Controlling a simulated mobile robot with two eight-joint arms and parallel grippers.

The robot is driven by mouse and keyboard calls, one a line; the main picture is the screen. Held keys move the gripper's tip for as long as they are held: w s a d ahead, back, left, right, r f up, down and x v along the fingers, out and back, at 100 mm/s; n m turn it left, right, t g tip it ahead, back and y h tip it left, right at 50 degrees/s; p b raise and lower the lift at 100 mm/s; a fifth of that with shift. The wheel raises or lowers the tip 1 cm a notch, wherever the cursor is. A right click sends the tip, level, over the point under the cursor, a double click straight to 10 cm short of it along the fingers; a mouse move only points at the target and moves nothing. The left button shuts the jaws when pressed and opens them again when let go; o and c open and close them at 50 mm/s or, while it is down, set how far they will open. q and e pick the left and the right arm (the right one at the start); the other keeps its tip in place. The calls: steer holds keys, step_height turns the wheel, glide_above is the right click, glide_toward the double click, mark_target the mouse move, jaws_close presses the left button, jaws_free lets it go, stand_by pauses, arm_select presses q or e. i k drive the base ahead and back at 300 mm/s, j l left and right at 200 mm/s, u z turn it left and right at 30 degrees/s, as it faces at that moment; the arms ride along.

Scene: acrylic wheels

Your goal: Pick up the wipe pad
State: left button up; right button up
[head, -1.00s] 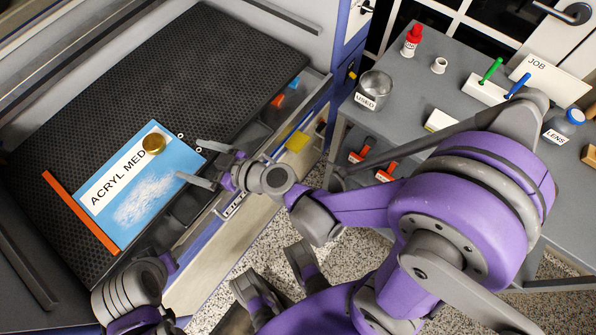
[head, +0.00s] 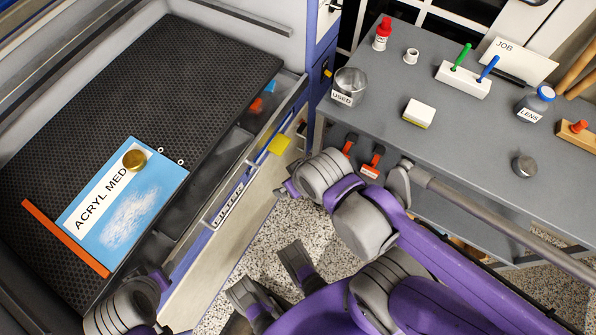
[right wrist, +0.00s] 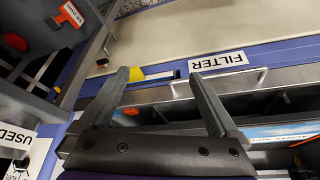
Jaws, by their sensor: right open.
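A small white block with a yellow lower layer (head: 419,113), which looks like the wipe pad, lies on the grey side table (head: 440,160). In the head view it is left of centre on the table, apart from my arms. My right gripper (right wrist: 158,73) is open and empty in the right wrist view, facing the cabinet front with the FILTER label (right wrist: 218,62). In the head view my right forearm hides most of this gripper, between cabinet and table. Part of my left arm shows at the bottom left; its gripper is not visible.
The table holds a USED cup (head: 349,84), red-capped bottle (head: 382,34), white pen holder (head: 463,80), LENS bottle (head: 535,102) and metal knob (head: 524,166). The ACRYL MED sheet (head: 130,215) lies on the perforated bed.

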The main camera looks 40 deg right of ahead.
mark_target(418, 114)
steer(key=z, duration=2.4)
steer(key=u, duration=2.65)
steer(key=z, duration=2.65)
